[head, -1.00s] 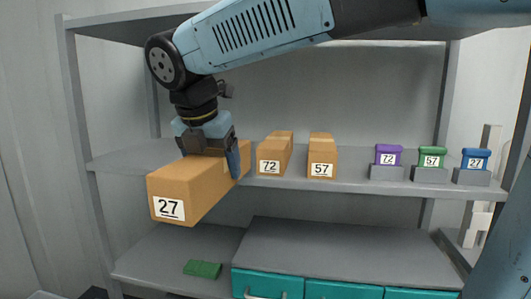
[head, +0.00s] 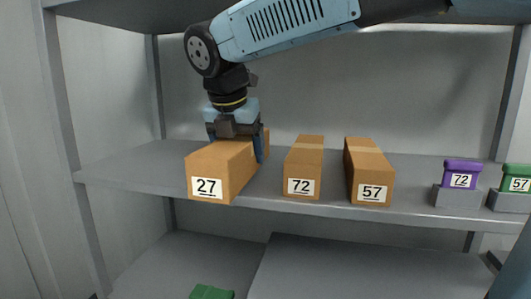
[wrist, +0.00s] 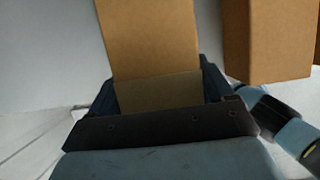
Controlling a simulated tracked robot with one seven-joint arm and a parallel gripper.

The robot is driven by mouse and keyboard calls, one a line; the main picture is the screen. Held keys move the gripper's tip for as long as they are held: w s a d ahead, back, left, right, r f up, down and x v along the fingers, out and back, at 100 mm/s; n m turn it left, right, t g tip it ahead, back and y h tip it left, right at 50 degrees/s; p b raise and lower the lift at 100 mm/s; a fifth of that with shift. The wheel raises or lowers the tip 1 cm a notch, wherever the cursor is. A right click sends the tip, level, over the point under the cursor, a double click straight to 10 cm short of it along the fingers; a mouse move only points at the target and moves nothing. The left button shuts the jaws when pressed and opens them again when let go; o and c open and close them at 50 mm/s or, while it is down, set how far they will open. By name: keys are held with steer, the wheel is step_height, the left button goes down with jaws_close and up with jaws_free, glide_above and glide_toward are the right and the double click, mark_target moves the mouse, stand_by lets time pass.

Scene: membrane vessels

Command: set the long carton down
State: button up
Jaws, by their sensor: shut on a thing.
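The long carton (head: 222,168) is brown and bears a white label reading 27. My gripper (head: 236,140) is shut on it from above, with its fingers down the carton's sides. In the head view the carton is over the left part of the shelf (head: 130,172), its labelled end at the front edge. I cannot tell whether its underside touches the shelf. In the wrist view the carton (wrist: 150,45) runs away between the jaws (wrist: 160,100).
Carton 72 (head: 304,165) stands close to the right, with carton 57 (head: 368,170) beyond it. A purple box (head: 461,171) and a green box (head: 516,177) sit on grey blocks farther right. The shelf left of the held carton is bare. A green item (head: 211,292) lies below.

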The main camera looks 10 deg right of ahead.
steer(key=w+d, duration=0.1)
steer(key=w, duration=0.3)
steer(key=w+d, duration=0.2)
steer(key=w, duration=0.2)
steer(key=w+d, duration=0.1)
steer(key=w, duration=0.3)
steer(key=shift+w+d, duration=0.15)
steer(key=shift+d, duration=0.05)
steer(key=shift+f, duration=1.75)
steer(key=o, duration=1.3)
steer(key=shift+f, duration=0.1)
steer(key=shift+v, duration=3.85)
